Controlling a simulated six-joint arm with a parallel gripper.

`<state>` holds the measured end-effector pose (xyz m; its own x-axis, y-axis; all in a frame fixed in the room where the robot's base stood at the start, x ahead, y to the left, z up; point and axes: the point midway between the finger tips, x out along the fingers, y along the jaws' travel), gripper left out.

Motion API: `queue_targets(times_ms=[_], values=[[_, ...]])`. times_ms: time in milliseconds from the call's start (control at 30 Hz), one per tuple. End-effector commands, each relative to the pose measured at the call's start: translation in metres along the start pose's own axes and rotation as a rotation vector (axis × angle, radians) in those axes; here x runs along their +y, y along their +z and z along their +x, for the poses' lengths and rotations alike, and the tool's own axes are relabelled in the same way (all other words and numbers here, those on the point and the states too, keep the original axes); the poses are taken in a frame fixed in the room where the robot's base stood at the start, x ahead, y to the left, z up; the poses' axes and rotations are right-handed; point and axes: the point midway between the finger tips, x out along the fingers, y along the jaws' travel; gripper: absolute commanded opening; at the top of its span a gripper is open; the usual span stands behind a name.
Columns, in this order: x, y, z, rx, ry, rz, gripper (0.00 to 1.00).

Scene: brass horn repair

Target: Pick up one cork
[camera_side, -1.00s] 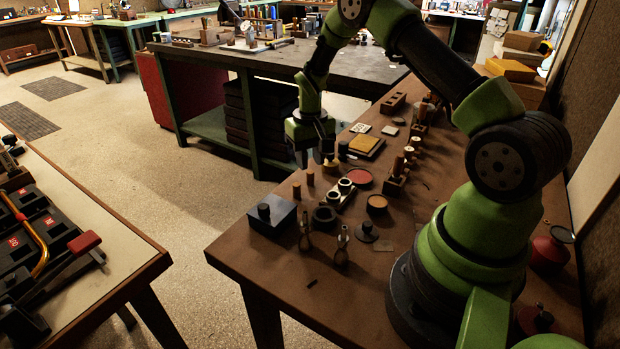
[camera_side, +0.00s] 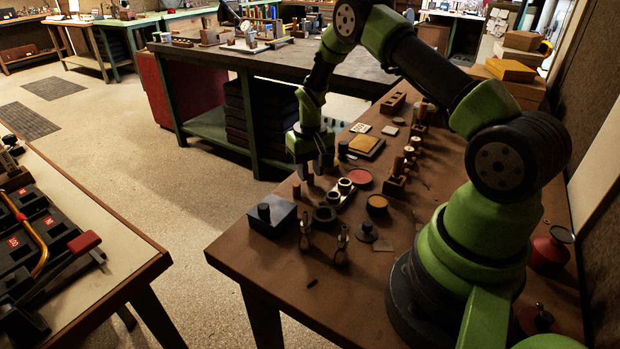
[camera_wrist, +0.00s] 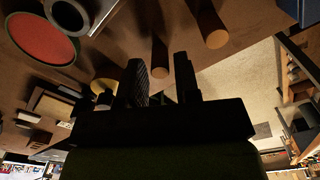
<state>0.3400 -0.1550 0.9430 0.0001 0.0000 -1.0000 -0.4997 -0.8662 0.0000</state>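Two brown cork-like cylinders stand upright near the left edge of the brown workbench (camera_side: 280,310). The nearer cork (camera_side: 297,191) is clear of my gripper (camera_side: 314,175); the farther cork (camera_side: 310,180) is just below and beside a fingertip. In the wrist view, one cork (camera_wrist: 160,62) appears just beyond the gap between my two black fingers (camera_wrist: 162,82), and the other cork (camera_wrist: 208,25) stands farther to the upper right. My fingers are apart with nothing held between them. Whether a finger touches the cork I cannot tell.
A blue-grey box (camera_side: 271,216) with a black knob stands nearby on the bench. The bench edge and open floor are close on the left.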

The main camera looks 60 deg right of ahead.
Motion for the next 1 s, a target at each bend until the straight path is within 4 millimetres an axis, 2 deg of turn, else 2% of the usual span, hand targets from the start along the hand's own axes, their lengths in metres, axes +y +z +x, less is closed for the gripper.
queue_targets(times_ms=[33,100,133,567,1000], values=[[0.000,0.000,0.000,0.000,0.000,0.000,0.18],[0.000,0.000,0.000,0.000,0.000,0.000,0.02],[0.000,0.000,0.000,0.000,0.000,0.000,0.00],[0.000,0.000,-0.002,0.001,0.000,0.000,0.00],[0.000,0.000,-0.029,0.001,0.000,0.000,0.00]])
